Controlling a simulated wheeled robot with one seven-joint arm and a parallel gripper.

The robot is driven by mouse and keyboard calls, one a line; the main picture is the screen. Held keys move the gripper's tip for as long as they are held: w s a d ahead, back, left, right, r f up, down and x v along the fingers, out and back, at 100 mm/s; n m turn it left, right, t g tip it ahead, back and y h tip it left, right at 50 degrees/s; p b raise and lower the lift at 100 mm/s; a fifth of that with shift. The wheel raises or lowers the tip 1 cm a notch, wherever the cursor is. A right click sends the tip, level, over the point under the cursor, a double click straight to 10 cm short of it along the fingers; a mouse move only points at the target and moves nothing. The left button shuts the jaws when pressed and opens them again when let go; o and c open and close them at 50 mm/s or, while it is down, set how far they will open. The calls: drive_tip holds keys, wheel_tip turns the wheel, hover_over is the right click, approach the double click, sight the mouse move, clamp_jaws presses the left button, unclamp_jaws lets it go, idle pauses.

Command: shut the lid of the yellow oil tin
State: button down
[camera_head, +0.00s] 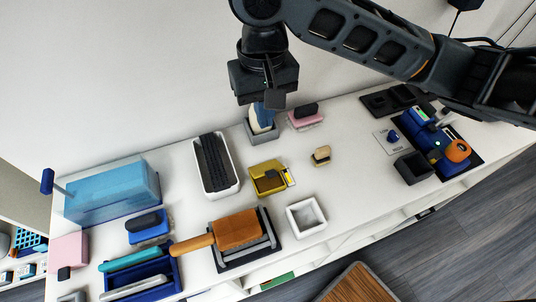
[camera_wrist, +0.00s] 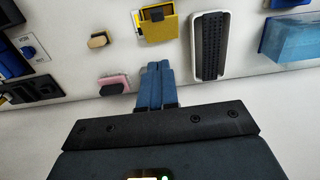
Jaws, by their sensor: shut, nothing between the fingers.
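The yellow oil tin (camera_head: 256,187) stands on the white table near its middle in the head view, with a dark brown inside showing. Its lid seems to be raised at the back, toward the wall. In the wrist view the yellow tin (camera_wrist: 158,32) is at the top, beyond my fingertips, with a dark area above its yellow face. My gripper (camera_head: 265,106) hangs behind the tin, close to the wall, clear of the tin. Its blue fingers (camera_wrist: 155,66) are together and empty in the wrist view.
A grey holder (camera_head: 261,136) with a white item stands below my gripper. A pink block (camera_head: 305,120) is to its right, a black-filled white tray (camera_head: 230,186) left of the tin.

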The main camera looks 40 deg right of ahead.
hover_over(269, 170)
drive_tip(key=w, duration=0.3)
wheel_tip(269, 170, down, 8)
drive_tip(key=shift+s+d+f+p, duration=0.2)
drive_tip(key=shift+s+f+p, duration=0.15)
drive_tip(key=shift+s+f, duration=0.65)
drive_tip(key=shift+s+a+f, duration=0.2)
drive_tip(key=shift+s+f, duration=0.3)
drive_tip(key=shift+f, duration=0.05)
drive_tip(key=shift+f, duration=0.15)
